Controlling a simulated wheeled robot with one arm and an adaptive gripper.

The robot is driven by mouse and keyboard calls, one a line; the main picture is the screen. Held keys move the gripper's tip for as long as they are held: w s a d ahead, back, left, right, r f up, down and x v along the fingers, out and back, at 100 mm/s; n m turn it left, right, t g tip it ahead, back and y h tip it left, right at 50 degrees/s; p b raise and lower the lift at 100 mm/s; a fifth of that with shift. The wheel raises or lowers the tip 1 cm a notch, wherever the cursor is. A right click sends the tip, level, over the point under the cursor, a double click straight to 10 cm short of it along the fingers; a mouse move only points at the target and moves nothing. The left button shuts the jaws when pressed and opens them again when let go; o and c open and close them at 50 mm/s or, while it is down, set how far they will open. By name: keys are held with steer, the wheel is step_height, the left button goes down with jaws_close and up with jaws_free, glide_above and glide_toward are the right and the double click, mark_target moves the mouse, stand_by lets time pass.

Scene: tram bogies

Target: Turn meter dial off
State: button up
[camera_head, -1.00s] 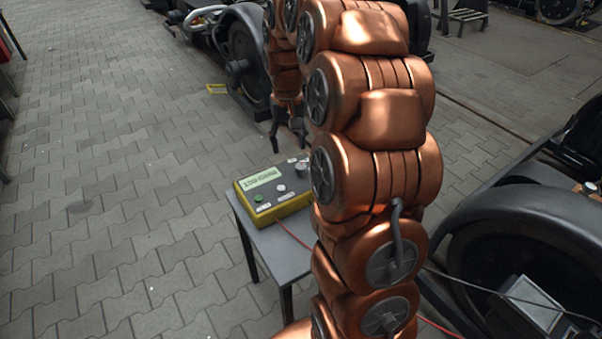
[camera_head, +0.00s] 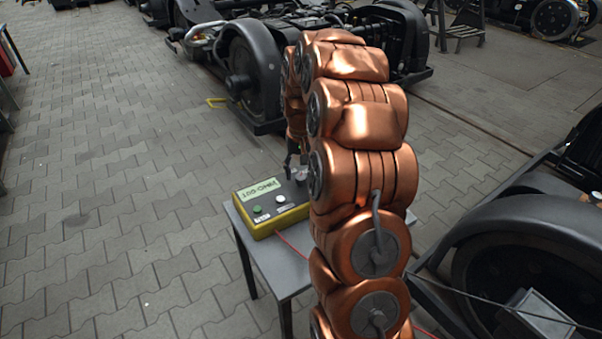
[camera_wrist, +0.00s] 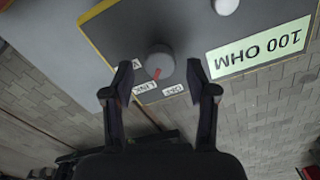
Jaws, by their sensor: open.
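The meter (camera_head: 268,208) is a yellow-edged box with a grey top, standing on a small grey table (camera_head: 283,262). Its display (camera_wrist: 259,48) reads "100 OHM" in the wrist view. The dial (camera_wrist: 160,65) is a round grey knob with a red mark, which points toward the labels at the box's edge. One label (camera_wrist: 174,90) seems to read "OFF" and another (camera_wrist: 145,87) "LINK"; a third is partly covered by a finger. My gripper (camera_wrist: 160,82) is open, with one fingertip on each side of the dial; contact cannot be told. In the head view my arm partly hides the dial.
A green button (camera_head: 257,210) and a white button (camera_head: 280,199) are on the meter top. A red cable (camera_head: 291,243) runs from the meter across the table. Bogies with black wheels (camera_head: 243,70) stand behind and at right.

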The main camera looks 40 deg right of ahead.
steer(key=shift+f, duration=0.55)
jaws_close()
